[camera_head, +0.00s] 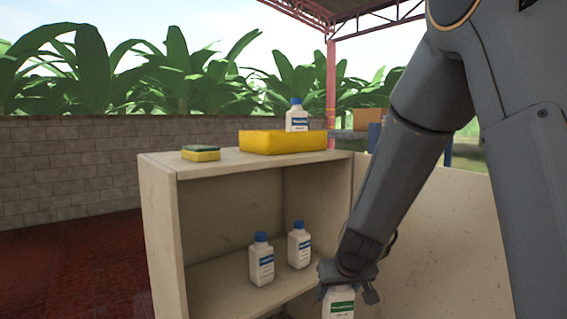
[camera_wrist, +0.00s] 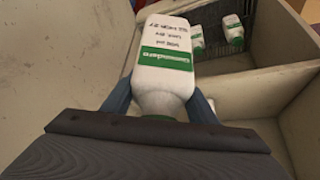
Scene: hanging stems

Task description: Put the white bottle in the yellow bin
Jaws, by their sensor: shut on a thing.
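My gripper (camera_head: 347,278) is at the bottom of the head view, in front of the cabinet's right part. It is shut on a white bottle (camera_head: 339,304) with a green label. In the wrist view the bottle (camera_wrist: 166,62) sits between the two blue-grey fingers of my gripper (camera_wrist: 159,103), gripped near its neck. Its lower part is cut off in the head view. The yellow bin (camera_head: 262,142) stands on the cabinet top. A white bottle with a blue cap (camera_head: 297,118) rises from the bin or stands just behind it; I cannot tell which.
Two blue-capped white bottles (camera_head: 261,262) (camera_head: 299,247) stand on the shelf inside the beige cabinet (camera_head: 160,215). A yellow-green sponge (camera_head: 201,153) lies on its top, left of the bin. The wrist view shows two green-labelled bottles (camera_wrist: 183,36) (camera_wrist: 232,33) in a compartment.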

